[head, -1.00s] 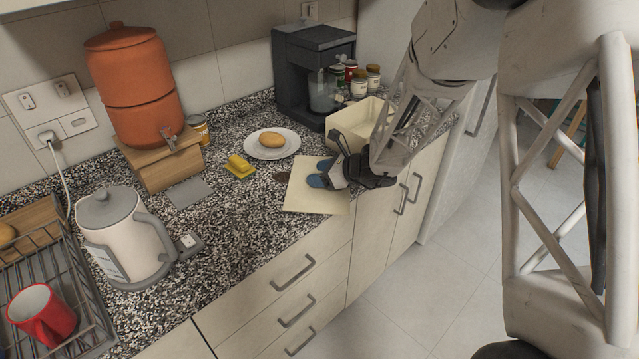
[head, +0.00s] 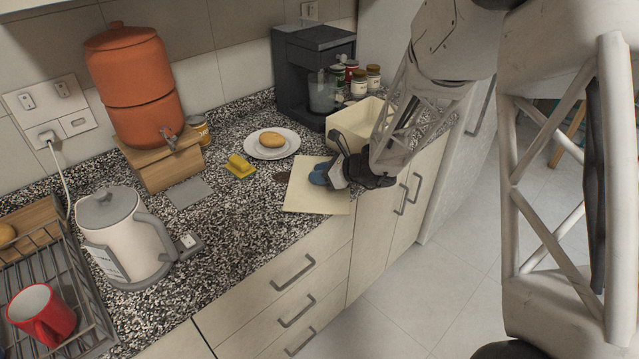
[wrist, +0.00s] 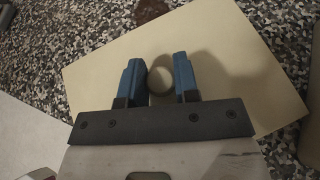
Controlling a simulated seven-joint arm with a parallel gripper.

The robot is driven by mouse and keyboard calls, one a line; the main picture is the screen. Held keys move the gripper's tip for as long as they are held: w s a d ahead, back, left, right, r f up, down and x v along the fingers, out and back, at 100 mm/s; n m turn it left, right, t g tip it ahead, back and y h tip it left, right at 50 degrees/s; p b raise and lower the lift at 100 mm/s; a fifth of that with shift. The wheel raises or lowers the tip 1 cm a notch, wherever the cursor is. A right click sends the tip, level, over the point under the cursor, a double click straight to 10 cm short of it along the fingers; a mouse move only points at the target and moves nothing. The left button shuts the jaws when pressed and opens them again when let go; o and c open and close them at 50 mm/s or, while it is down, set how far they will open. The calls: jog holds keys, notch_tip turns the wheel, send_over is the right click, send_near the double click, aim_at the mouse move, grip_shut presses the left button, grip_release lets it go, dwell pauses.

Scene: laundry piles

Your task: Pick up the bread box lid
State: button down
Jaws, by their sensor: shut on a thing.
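The bread box lid is a flat cream panel (head: 302,194) lying on the speckled counter near its front edge. It also shows in the wrist view (wrist: 240,75), with a round knob (wrist: 161,80) standing on it. My gripper (head: 319,175) is above the lid, its blue fingers reaching down on both sides of the knob. In the wrist view my gripper (wrist: 160,78) is shut on the knob. The lid still appears to rest flat on the counter. In the head view the fingers hide the knob.
The open cream bread box (head: 352,129) stands just behind my gripper. A plate (head: 288,151) with a bread roll (head: 272,140), a yellow sponge (head: 239,167) and a dark coffee machine (head: 300,70) are nearby. A kettle (head: 120,235) and dish rack (head: 85,295) stand at left.

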jog(key=shift+s+r, duration=0.15)
jog(key=shift+s+d+r, duration=0.15)
jog(key=shift+s+r, duration=0.3)
jog(key=shift+r, duration=0.05)
jog(key=s+d+r, duration=0.3)
jog(key=s+r, duration=0.3)
jog(key=s, duration=0.6)
jog(key=shift+s+d+r, duration=0.15)
jog(key=shift+d+r, duration=0.05)
jog(key=shift+r, duration=0.15)
dwell(0.6)
